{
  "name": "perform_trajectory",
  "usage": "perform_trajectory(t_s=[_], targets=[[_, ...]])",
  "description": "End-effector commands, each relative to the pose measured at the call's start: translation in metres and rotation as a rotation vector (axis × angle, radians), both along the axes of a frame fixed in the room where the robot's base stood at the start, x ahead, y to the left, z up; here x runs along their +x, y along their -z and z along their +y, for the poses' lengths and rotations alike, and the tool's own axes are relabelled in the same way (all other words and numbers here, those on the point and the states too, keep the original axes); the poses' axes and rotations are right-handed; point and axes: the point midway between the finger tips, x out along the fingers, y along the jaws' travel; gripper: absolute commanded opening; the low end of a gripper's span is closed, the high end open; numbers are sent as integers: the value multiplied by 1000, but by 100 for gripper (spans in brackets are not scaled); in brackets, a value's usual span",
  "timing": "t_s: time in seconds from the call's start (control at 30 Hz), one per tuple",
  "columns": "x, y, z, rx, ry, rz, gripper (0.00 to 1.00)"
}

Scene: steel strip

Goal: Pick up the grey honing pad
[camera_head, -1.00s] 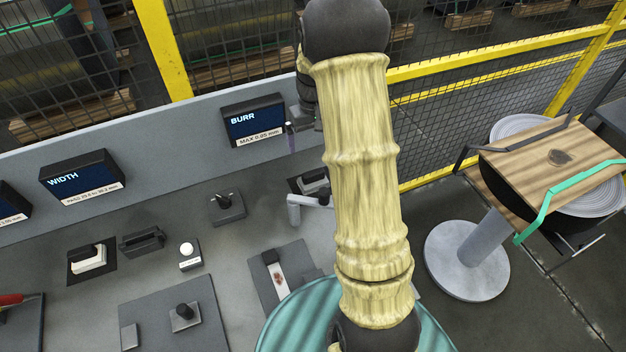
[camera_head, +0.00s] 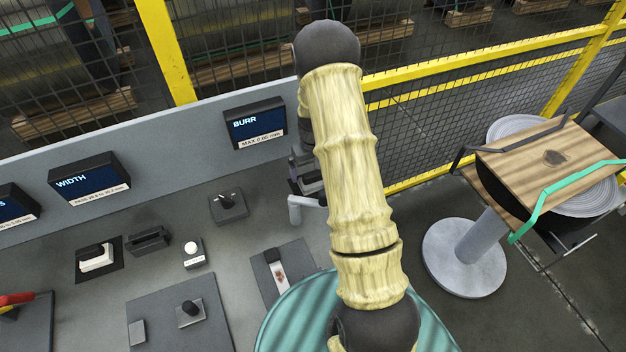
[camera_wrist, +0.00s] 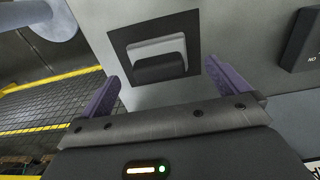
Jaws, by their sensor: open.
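The grey honing pad (camera_wrist: 151,49), a light grey block with a dark grip along one side, lies on a dark square mat (camera_wrist: 194,45) in the wrist view. My gripper (camera_wrist: 160,69) is open, its two purple fingers spread to either side of the pad in that picture. The pad appears ahead of the fingertips, and no contact shows. In the head view my arm and wrist cover the gripper's fingers and most of the pad's spot below the BURR display (camera_head: 255,123).
A similar white block with a black top (camera_head: 97,258) sits on another dark mat at left. A grey back panel rises behind.

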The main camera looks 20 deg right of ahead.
Motion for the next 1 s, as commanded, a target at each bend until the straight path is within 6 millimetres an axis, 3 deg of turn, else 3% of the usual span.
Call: perform_trajectory(t_s=[0.27, 0.7, 1.0], targets=[[0, 5, -2, 0, 3, 2, 100], [2, 49, -1, 0, 1, 1, 100], [3, 52, -1, 0, 1, 0, 100]])
